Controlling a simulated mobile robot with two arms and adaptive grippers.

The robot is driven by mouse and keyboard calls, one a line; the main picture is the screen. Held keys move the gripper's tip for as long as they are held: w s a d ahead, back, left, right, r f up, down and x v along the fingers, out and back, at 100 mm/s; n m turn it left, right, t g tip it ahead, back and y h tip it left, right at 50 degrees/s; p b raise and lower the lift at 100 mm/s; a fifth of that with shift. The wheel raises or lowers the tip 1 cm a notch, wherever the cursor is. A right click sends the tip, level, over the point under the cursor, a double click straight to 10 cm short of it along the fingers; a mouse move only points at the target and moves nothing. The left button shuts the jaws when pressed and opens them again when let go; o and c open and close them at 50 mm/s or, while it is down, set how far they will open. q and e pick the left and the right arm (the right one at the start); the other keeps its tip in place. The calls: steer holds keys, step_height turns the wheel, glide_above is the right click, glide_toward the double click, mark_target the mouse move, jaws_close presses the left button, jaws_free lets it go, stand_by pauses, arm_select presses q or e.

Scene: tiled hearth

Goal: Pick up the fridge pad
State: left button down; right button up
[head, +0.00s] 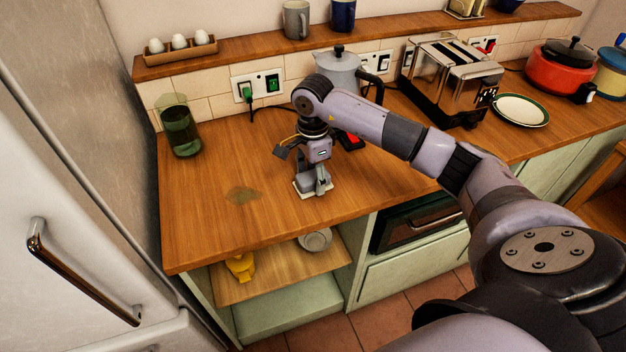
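A small pale, flat piece (299,190) shows on the wooden counter at my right gripper's tip; it may be the fridge pad, but the gripper covers most of it. My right gripper (314,184) points down at this spot, very close to or touching the counter. A grey block shows between or beside its fingers, and I cannot tell whether it is a finger or part of the pad. Whether the fingers are closed on anything is unclear. My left gripper is not in view.
A green glass (181,133) stands at the back left of the counter (215,215). A grey kettle (338,70) and chrome toaster (450,80) stand behind my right arm. The fridge (60,180) borders the left. The counter's front left is clear except a brownish stain.

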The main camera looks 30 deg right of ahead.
steer(key=c, duration=1)
steer(key=shift+r, duration=0.1)
step_height(320, 180, up, 12)
steer(key=b, duration=0.2)
step_height(320, 180, up, 8)
steer(key=p, duration=0.1)
glide_above(313, 174)
steer(key=shift+s, duration=0.1)
